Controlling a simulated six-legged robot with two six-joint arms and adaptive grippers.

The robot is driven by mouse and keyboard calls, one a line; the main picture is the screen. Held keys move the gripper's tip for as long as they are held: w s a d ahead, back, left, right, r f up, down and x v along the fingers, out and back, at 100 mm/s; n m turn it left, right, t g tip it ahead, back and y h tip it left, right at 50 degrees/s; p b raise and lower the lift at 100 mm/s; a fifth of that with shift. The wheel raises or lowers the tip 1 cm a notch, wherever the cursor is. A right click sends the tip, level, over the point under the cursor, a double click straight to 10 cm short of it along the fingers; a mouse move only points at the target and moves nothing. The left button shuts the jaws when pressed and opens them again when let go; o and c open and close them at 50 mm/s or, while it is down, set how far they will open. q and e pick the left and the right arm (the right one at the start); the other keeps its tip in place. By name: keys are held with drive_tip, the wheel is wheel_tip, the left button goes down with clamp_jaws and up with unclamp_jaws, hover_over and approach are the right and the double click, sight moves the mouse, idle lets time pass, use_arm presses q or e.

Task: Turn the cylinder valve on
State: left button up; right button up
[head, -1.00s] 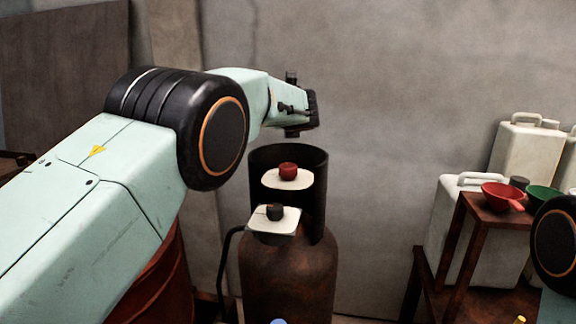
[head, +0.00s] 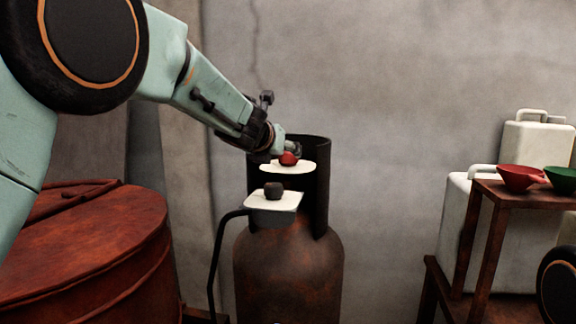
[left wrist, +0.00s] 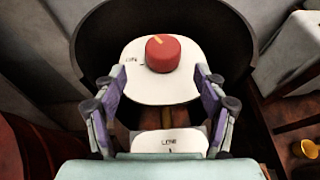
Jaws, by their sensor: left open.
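A rusty brown gas cylinder (head: 290,265) stands against the wall with a dark open collar (head: 318,185) round its top. A red knob (head: 288,159) sits on a white plate (head: 290,169) inside the collar. In the left wrist view the red knob (left wrist: 162,53) carries a yellow-orange mark. A dark knob (head: 274,190) sits on a lower white plate (head: 290,203) in front. My left gripper (left wrist: 160,80) is open and empty, with its fingers either side of the plates and the red knob ahead of them. My right gripper is out of view.
A red-brown drum (head: 90,240) stands at the left. A dark bent hose (head: 213,260) runs beside the cylinder. At the right a wooden stand (head: 485,192) holds a red funnel (head: 518,178) and a green funnel (head: 562,180), near white jugs (head: 455,230).

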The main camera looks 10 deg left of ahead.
sight(286, 152)
use_arm(q)
drive_tip(key=shift+w+d+r, duration=0.1)
drive_tip(key=shift+d, duration=0.1)
drive_tip(key=shift+w+p, duration=0.5)
drive_tip(key=p+x, duration=0.3)
drive_tip(key=x, duration=0.1)
drive_tip(key=shift+w, duration=0.1)
drive_tip(key=shift+p+x, duration=0.8)
drive_tip(key=shift+p, duration=0.1)
drive_tip(key=shift+w+f+p, duration=0.2)
drive_tip(key=shift+w+p, duration=0.05)
drive_tip(key=shift+p, duration=0.05)
drive_tip(key=shift+w+f, duration=0.15)
drive_tip(key=shift+f, duration=0.05)
drive_tip(key=shift+r, duration=0.1)
drive_tip(key=shift+c, duration=0.5)
